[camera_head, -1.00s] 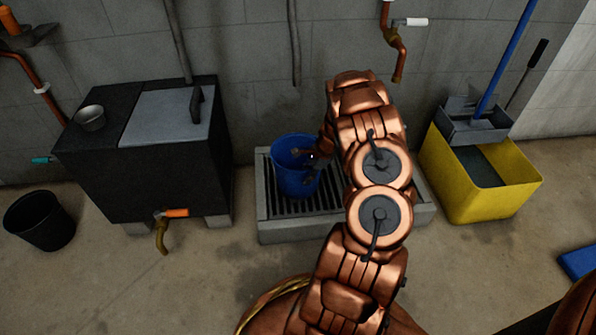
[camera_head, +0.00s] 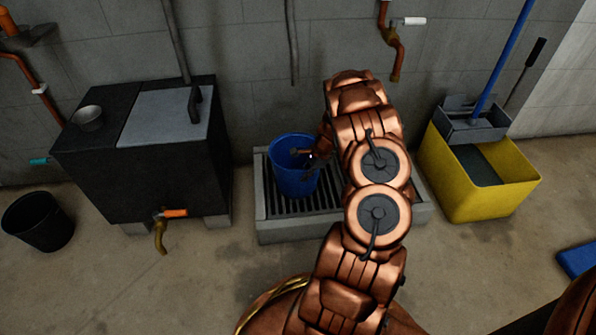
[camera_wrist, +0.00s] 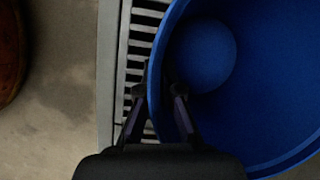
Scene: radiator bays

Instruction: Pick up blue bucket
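The blue bucket (camera_head: 292,181) stands upright on a grated drain platform in the head view. It fills the right side of the wrist view (camera_wrist: 265,95), where I look down into it. My gripper (camera_wrist: 157,92) is at the bucket's left rim in that view, one dark finger outside the wall and one inside. The fingers lean in and look closed on the rim, though the exact contact is dark. In the head view my gripper (camera_head: 305,161) is at the bucket's right side, partly hidden by my arm.
The drain platform (camera_head: 290,230) has a raised concrete edge. A black tank (camera_head: 140,180) with a tap stands left, a black bucket (camera_head: 38,222) further left. A yellow mop bucket (camera_head: 480,200) stands right. A copper pipe (camera_head: 395,60) hangs on the wall above.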

